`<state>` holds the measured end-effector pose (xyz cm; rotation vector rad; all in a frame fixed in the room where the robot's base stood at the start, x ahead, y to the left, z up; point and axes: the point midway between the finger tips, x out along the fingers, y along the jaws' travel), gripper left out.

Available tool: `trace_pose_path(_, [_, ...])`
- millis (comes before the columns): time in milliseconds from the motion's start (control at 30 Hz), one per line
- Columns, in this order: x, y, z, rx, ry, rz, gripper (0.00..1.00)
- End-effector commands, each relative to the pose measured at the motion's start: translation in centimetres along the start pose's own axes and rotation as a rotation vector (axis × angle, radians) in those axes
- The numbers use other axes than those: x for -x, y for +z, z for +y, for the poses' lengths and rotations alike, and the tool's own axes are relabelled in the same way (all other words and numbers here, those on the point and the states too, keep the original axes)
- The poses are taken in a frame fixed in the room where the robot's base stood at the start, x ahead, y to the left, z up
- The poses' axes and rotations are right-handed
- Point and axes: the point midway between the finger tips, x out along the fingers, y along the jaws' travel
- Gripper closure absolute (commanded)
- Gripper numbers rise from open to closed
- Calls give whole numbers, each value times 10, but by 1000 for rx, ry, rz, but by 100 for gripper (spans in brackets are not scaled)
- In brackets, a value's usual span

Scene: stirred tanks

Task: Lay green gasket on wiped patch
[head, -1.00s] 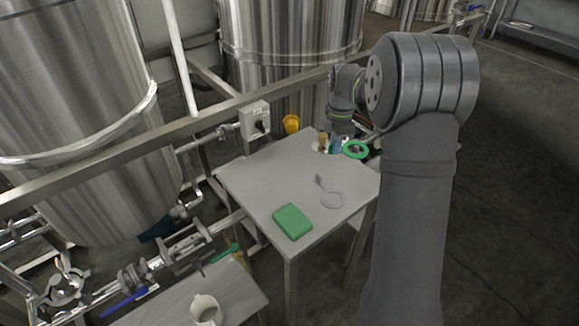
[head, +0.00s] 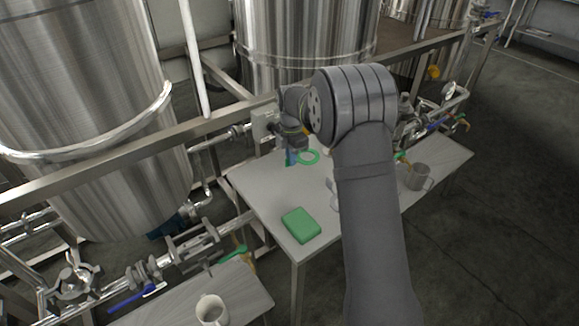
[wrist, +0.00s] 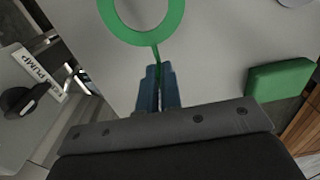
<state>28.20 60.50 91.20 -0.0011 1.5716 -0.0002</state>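The green gasket (head: 310,163) is a flat ring with a thin tab. In the wrist view the ring (wrist: 143,38) extends past my fingertips over the grey table surface. My gripper (head: 290,160) has blue fingers, which also show in the wrist view (wrist: 160,72). They are closed on the gasket's tab near the far left corner of the table (head: 265,190). I cannot tell the gasket's exact height above the tabletop. A wiped patch cannot be made out on the plain grey surface. My arm covers part of the table.
A green block (head: 300,225) lies near the table's front edge. A grey ring (head: 333,203) is mostly hidden behind my arm. A grey mug (head: 416,177) stands at the right. A switch box (head: 265,128) is close beyond my gripper. A white mug (head: 210,310) stands on the front table.

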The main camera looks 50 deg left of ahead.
Motion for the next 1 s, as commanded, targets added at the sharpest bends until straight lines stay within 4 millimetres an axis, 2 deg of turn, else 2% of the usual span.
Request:
trace_pose_path(167, [-8,-4,6,-1,-1,0,100])
trace_pose_path(433, [-43,-4,5,-1,-1,0,100])
trace_pose_path(800, [-47,-4,5,-1,1,-1,100])
trace_pose_path(900, [-47,-3,5,-1,1,-1,78])
trace_pose_path(933, [-46,-3,5,-1,1,-1,74])
trace_pose_path(1000, [-46,-3,5,-1,1,-1,74])
